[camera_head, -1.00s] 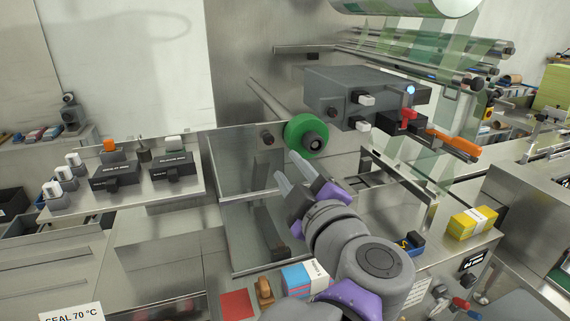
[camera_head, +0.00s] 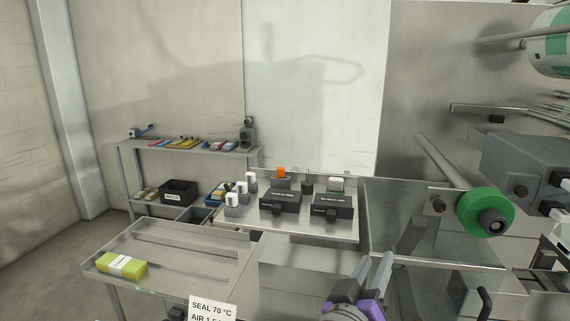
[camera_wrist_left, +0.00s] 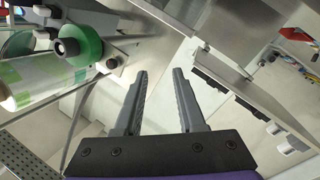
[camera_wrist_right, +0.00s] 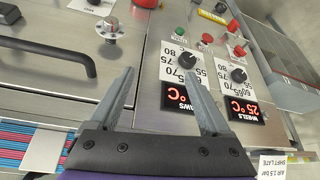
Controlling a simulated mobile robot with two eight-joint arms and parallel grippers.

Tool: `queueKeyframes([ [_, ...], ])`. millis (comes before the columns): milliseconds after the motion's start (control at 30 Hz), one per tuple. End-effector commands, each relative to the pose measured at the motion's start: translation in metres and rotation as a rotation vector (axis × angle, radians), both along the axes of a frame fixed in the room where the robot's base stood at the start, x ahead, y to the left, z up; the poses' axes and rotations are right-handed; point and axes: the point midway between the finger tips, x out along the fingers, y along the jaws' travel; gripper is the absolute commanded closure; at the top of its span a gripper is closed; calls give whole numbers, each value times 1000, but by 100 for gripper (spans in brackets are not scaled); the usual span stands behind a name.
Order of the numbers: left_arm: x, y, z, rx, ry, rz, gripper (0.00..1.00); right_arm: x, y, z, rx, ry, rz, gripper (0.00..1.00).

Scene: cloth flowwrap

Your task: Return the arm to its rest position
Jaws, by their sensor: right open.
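My left gripper (camera_head: 376,262) shows at the bottom edge of the head view, pointing up and away, in front of the steel machine and left of the green roller hub (camera_head: 474,212). Its two grey fingers stand apart with nothing between them in the left wrist view (camera_wrist_left: 160,74). My right gripper (camera_wrist_right: 161,74) shows only in the right wrist view. It is open and empty above a steel control panel with dials and red number displays (camera_wrist_right: 182,97). Most of both arms is hidden.
A steel tray table (camera_head: 190,277) with a yellow-green pack (camera_head: 122,266) stands at the left. Behind it are a shelf (camera_head: 190,151) and a bench with black boxes (camera_head: 281,201). A grey machine housing (camera_head: 525,165) juts in at the right. A black handle (camera_wrist_right: 50,54) lies near my right gripper.

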Motion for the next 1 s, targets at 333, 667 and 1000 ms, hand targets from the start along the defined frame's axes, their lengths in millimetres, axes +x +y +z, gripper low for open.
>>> queueKeyframes([
  [333, -45, 174, -200, 519, 377, -10, 61, 2, 0, 6, 0, -3, 0, 18],
  [667, -137, 309, -317, 769, 814, 145, 61, 3, 0, 9, 0, -5, 0, 18],
  [1000, -160, 331, -334, 805, 906, 183, 61, 3, 0, 9, 0, -5, 0, 18],
])
